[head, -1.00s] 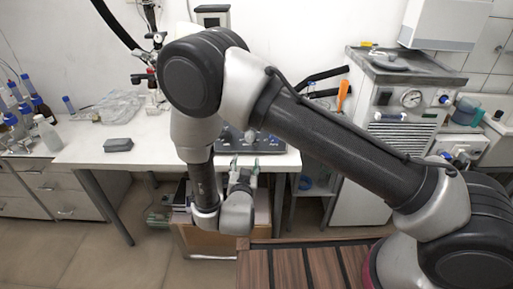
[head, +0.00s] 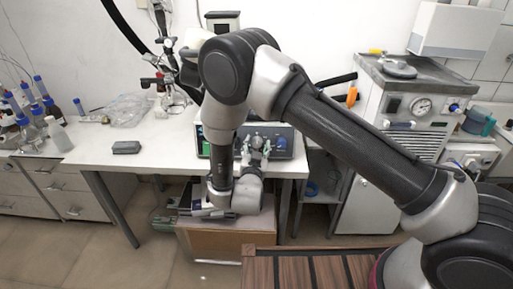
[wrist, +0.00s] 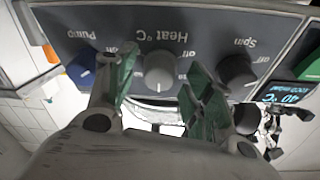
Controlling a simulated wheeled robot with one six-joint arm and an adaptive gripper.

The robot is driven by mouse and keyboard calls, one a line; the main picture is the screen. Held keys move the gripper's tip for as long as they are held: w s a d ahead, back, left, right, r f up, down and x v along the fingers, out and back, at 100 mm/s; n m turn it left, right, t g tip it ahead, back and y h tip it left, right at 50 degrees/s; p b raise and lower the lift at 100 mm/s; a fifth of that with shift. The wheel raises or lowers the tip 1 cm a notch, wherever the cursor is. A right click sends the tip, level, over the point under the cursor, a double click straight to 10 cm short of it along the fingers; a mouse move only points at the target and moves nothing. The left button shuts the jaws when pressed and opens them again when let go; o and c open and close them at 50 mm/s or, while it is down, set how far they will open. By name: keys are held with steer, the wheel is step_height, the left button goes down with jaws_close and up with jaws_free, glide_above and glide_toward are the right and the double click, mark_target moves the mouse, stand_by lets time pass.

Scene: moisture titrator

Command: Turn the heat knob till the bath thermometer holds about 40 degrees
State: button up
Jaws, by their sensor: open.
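The heat knob (wrist: 158,72) is a grey round knob under the upside-down "Heat °C" label on a dark control panel (wrist: 200,22). My gripper (wrist: 160,75) is open, with one green-padded finger on each side of the knob and visible gaps between. In the head view my gripper (head: 257,150) is in front of the same panel (head: 284,143). A lit display (wrist: 288,94) at the right of the wrist view seems to read 40 °C. I cannot pick out a bath thermometer for certain.
In the head view, a cabinet at right carries a round dial (head: 422,105), too small to read. A grey box (head: 126,147) and bottles stand on the white bench (head: 165,135).

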steer(key=c, duration=1)
steer(key=shift+n, duration=0.4)
steer(key=shift+d+n+y, duration=0.1)
steer(key=shift+n+y, duration=0.4)
steer(key=shift+n, duration=1.1)
steer(key=shift+d+n+y, duration=0.1)
steer(key=shift+n+y, duration=0.4)
steer(key=shift+n, duration=1.1)
steer(key=o, duration=1)
steer(key=shift+a, duration=0.1)
